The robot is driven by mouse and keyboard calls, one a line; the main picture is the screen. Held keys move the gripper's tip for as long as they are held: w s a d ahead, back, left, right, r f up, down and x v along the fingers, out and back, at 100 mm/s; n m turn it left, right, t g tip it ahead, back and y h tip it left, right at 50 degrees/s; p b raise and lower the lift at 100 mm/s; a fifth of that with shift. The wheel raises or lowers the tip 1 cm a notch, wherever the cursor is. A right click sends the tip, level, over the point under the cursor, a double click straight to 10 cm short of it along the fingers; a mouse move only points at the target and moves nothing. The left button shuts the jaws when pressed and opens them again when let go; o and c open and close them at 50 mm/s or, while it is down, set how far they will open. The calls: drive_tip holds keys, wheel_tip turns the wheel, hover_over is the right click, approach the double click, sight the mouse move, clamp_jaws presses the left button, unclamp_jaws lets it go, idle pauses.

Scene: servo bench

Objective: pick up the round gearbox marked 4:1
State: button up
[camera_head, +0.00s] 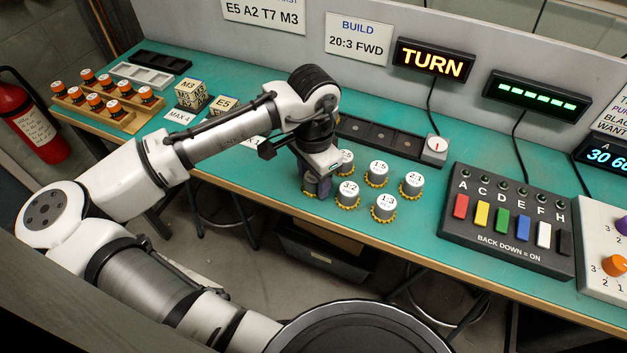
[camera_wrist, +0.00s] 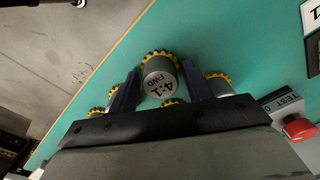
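The round gearbox marked 4:1 FWD (camera_wrist: 160,76) is a grey cylinder with a yellow toothed base. In the wrist view it stands between the two fingers of my gripper (camera_wrist: 159,70). The fingers are apart, with narrow gaps showing between them and the gearbox sides.
Other round gearboxes stand close on the right: 1:5 (camera_head: 376,174), 2:1 (camera_head: 412,185), 3:2 (camera_head: 348,194) and 1:3 (camera_head: 384,207). Another (camera_head: 346,161) is partly hidden behind my gripper. A dark tray (camera_head: 395,140) lies behind them. The bench's front edge is near.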

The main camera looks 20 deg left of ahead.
drive_tip(key=c, duration=0.8)
drive_tip(key=shift+r, duration=0.15)
